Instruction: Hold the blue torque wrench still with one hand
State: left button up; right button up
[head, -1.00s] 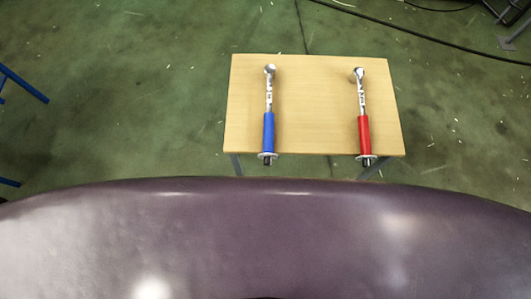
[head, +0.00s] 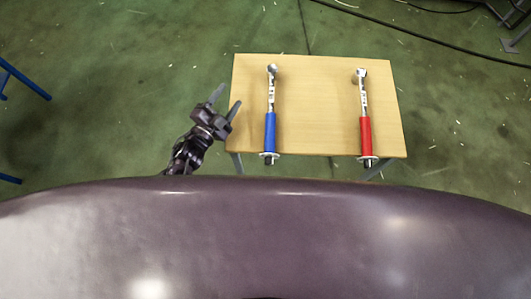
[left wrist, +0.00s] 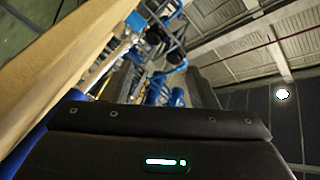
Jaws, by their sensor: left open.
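The blue torque wrench (head: 270,130) lies on the left part of a wooden table (head: 316,105), blue grip toward me and silver head away. My left gripper (head: 226,101) is open and empty at the table's left edge, to the left of the wrench and apart from it. In the left wrist view, the gripper's dark body fills the lower part. The table edge (left wrist: 50,65) runs along the left there, with a silver shaft (left wrist: 108,65) and a bit of blue beside it. My right gripper is not in view.
A red torque wrench (head: 365,135) lies on the right part of the table, parallel to the blue one. The tabletop between them is bare. A blue frame (head: 25,85) stands at the far left. A black cable (head: 430,42) crosses the green floor behind.

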pick_arm(q)
jog(key=s+d+r+n, duration=0.4)
jog(key=s+d, duration=0.2)
jog(key=d, duration=0.2)
jog(key=n+y, duration=0.3)
jog(key=n, duration=0.3)
send_over(269, 145)
jog(key=a, duration=0.2)
jog(key=shift+w+d+f, duration=0.15)
jog(key=shift+d+f, duration=0.05)
jog(key=shift+f, duration=0.8)
jog(key=s+f+n+y, duration=0.1)
jog(key=s+n, duration=0.1)
jog(key=s+f+n+g+y, duration=0.1)
jog(key=s+n, duration=0.1)
jog(key=s+d+f+n+g+y, duration=0.1)
jog(key=s+n, duration=0.1)
jog(key=shift+s+f+n+y, duration=0.2)
jog(key=shift+f+n+y, duration=0.1)
jog(key=shift+f, duration=0.05)
jog(key=x, duration=0.7)
jog(key=shift+w+a+f, duration=0.1)
jog(key=shift+w+f, duration=0.05)
jog(key=shift+c, duration=0.3)
